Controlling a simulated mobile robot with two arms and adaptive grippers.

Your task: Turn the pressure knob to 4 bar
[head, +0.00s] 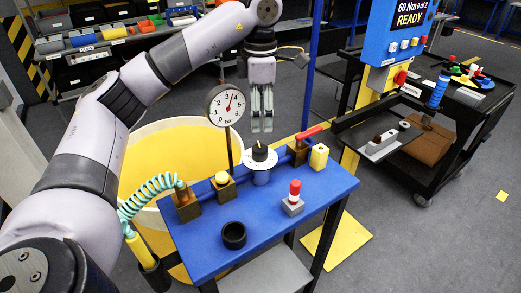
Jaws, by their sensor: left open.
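The pressure knob (260,152) is black with a pale mark on top. It sits on a white disc on the blue table (218,243), along its far edge. The round white pressure gauge (227,104) stands on a post behind the table. Its red needle points up and slightly right, around 3 to 4; the exact value is too small to read. My left gripper (262,126) is open and empty, fingers pointing down. It appears just above and behind the knob, apart from it. My right gripper is not in view.
A red-handled valve (307,132) and a yellow block (319,156) are right of the knob. A blue panel (398,35) stands right.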

